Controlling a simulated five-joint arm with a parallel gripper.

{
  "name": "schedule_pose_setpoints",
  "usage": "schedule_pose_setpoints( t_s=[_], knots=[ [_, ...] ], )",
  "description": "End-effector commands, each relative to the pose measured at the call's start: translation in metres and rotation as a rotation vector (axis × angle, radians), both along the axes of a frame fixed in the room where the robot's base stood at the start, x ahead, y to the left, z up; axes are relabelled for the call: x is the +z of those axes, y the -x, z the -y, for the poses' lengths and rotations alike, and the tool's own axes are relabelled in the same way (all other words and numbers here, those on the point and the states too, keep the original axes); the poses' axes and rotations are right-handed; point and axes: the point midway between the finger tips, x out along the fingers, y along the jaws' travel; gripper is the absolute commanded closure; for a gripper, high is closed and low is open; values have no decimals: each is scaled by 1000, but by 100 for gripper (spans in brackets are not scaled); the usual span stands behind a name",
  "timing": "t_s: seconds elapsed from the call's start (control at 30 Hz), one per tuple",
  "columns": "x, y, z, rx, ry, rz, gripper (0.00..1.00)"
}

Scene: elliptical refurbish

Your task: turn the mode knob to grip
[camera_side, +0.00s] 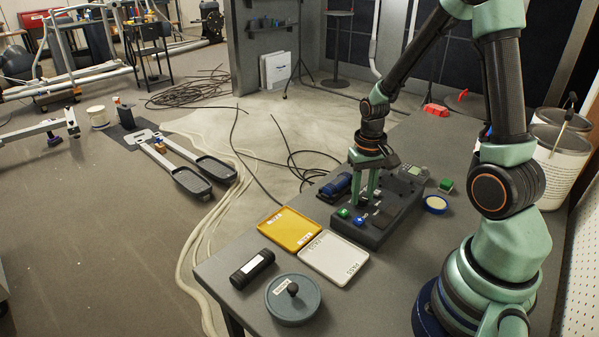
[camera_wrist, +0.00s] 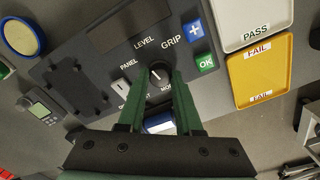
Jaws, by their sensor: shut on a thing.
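The dark round mode knob (camera_wrist: 159,80) sits on the grey console (camera_side: 376,236), between the fingertips of my gripper (camera_wrist: 160,74). The fingers stand one on each side of the knob, shut on it. A small pale pointer mark shows on the knob's top, facing roughly toward the printed LEVEL label (camera_wrist: 144,43); its exact angle is hard to tell. The GRIP label (camera_wrist: 171,42) is up and to the right of the knob. In the side view my gripper (camera_side: 364,203) points down onto the console, and its fingers hide the knob.
A blue plus button (camera_wrist: 194,31) and a green OK button (camera_wrist: 205,62) lie close to the knob. A yellow FAIL tray (camera_side: 290,230) and a white PASS tray (camera_side: 334,259) are beside the console. A blue-and-dark object (camera_side: 336,187) lies behind it.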

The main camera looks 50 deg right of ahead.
Motion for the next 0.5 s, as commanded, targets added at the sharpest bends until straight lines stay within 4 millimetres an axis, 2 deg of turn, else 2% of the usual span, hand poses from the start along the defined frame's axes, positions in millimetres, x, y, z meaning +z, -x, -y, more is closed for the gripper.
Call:
schedule_pose_setpoints(
  t_s=[0.5],
  knots=[
    [0,-1,1,-492,1,3,100]
  ],
)
